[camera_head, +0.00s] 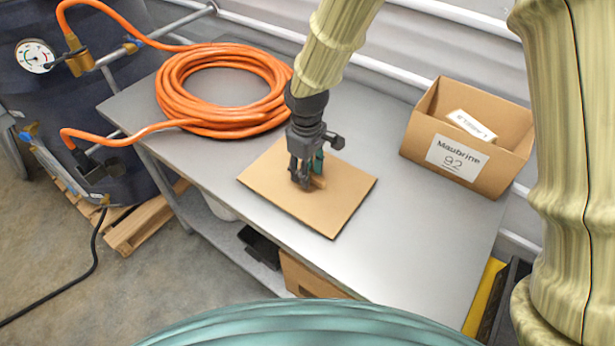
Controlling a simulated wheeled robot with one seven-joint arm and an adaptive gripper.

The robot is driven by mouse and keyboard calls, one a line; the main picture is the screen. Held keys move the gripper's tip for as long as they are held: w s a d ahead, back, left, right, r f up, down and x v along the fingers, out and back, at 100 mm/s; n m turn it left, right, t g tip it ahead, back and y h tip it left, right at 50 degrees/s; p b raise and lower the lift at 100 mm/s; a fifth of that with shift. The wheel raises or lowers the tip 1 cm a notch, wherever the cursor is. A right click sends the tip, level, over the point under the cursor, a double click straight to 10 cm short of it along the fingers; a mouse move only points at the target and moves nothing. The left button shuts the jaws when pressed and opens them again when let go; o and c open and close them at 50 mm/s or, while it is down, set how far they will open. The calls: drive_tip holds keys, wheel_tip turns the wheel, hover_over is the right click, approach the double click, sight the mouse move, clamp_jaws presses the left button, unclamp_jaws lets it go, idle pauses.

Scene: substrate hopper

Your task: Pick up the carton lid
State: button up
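The carton lid (335,208), a flat tan cardboard square, appears to lie on the grey metal table, left of the open carton. A small brown raised piece (319,182) stands near its middle. My gripper (306,178) points down over the middle of the lid, with its fingertips right at this raised piece. The fingers partly overlap in this view, so I cannot tell whether they are shut on the piece or only beside it.
The open carton (420,143), labelled "Maubrine 92", stands on the table (425,240) at the right with a white label card (471,125) in it. A coiled orange hose (172,92) lies at the left. The table's front right is clear.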

drive_tip(key=shift+w+f, duration=0.15)
drive_tip(key=shift+f, duration=0.2)
drive_tip(key=shift+s+r, duration=0.1)
drive_tip(key=shift+s, duration=0.15)
drive_tip(key=shift+w, duration=0.15)
clamp_jaws()
drive_tip(key=shift+r, duration=0.1)
